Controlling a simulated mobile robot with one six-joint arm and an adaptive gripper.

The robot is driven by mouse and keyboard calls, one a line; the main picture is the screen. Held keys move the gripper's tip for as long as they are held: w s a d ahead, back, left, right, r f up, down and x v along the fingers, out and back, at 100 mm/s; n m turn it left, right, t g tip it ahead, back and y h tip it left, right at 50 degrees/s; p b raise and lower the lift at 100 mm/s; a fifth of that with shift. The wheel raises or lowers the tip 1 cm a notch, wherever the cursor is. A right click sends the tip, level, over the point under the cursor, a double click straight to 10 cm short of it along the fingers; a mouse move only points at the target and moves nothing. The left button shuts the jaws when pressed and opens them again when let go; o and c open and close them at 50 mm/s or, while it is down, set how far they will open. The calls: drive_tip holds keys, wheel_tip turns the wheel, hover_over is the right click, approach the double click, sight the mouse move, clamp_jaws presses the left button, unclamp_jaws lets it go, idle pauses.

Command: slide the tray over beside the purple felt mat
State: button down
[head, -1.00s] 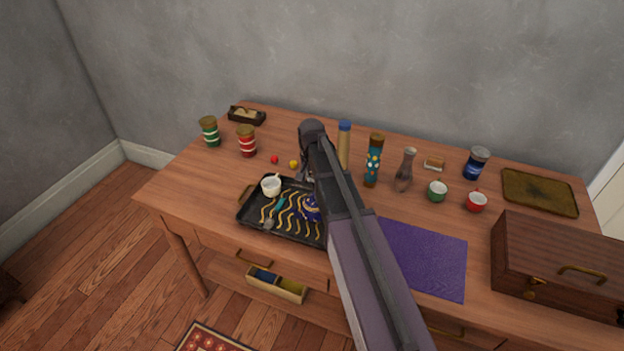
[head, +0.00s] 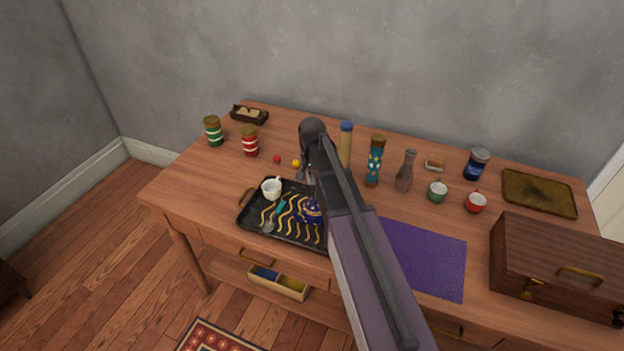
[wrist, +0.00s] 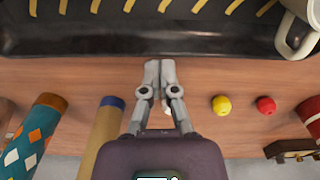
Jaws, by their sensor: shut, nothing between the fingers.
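The black tray (head: 285,236) with yellow wavy stripes lies on the table, left of the purple felt mat (head: 430,258). A white cup (head: 271,189), a teal-handled utensil (head: 275,215) and a dark blue and gold item (head: 311,211) are on it. My arm hides the tray's right end and the space toward the mat. My gripper (wrist: 157,68) is shut and empty, fingertips close to the tray's far long wall (wrist: 150,45) in the wrist view. I cannot tell whether they touch it. In the head view the gripper is mostly hidden behind my arm.
Yellow (head: 296,163) and red (head: 277,159) balls lie behind the tray. A tan cylinder (head: 345,147), patterned cylinder (head: 374,162) and glass vase (head: 405,172) stand behind my arm. A wooden box (head: 550,265) stands right of the mat. The table left of the tray is clear.

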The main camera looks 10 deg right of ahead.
wheel_tip(320, 180, up, 8)
drive_tip(key=p, duration=0.7)
drive_tip(key=shift+r, duration=0.1)
idle(0.5)
drive_tip(key=s+r+n+p, duration=0.2)
drive_tip(key=s+n, duration=0.1)
drive_tip(key=s, duration=0.6)
drive_tip(key=s+a+r+n+p, duration=0.1)
drive_tip(key=s+r+n+p, duration=0.1)
drive_tip(key=s, duration=0.7)
drive_tip(key=shift+r+n+p, duration=0.25)
drive_tip(key=shift+n+p, duration=0.25)
